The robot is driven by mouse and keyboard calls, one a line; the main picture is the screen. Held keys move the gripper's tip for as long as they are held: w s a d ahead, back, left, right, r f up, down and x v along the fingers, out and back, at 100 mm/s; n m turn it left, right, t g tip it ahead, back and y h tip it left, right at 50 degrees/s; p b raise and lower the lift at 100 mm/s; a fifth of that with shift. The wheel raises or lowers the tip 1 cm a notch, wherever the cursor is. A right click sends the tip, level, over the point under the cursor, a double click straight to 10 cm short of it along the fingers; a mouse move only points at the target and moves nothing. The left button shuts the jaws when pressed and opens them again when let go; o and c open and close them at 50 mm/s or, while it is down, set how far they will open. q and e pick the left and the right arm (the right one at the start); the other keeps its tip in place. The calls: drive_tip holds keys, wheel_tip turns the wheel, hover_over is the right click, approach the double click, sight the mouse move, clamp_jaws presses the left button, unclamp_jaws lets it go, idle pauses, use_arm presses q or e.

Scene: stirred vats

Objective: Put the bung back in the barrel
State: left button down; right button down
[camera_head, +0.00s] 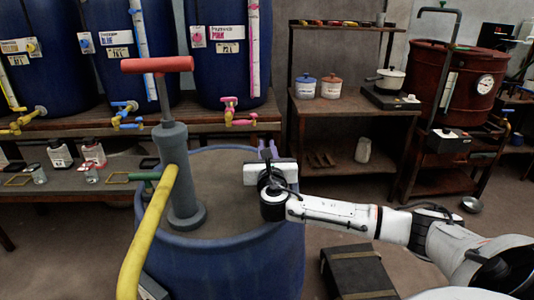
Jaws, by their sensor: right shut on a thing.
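A blue barrel (225,262) stands in the middle, close in front of me, with a brownish-grey top. My right gripper (267,150) is over the right part of the barrel top, reaching in from the right. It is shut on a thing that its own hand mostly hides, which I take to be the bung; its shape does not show. I cannot make out the bung hole or whether the held thing touches the barrel. My left gripper is not in view.
A grey hand pump (178,165) with a red handle (157,64) stands upright on the barrel, left of my gripper. A yellow hose (146,235) runs down from it. A dark case (357,272) lies on the floor to the right. Blue vats (228,75) stand behind.

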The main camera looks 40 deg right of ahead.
drive_tip(key=shift+f, duration=0.3)
drive_tip(key=c, duration=1.9)
unclamp_jaws()
drive_tip(key=shift+o, duration=0.8)
drive_tip(key=shift+r, duration=0.15)
drive_tip(key=p+v, duration=0.1)
drive_tip(key=v, duration=1)
drive_tip(key=shift+s+a, duration=0.2)
drive_tip(key=shift+s, duration=0.05)
drive_tip(key=shift+s+a, duration=0.15)
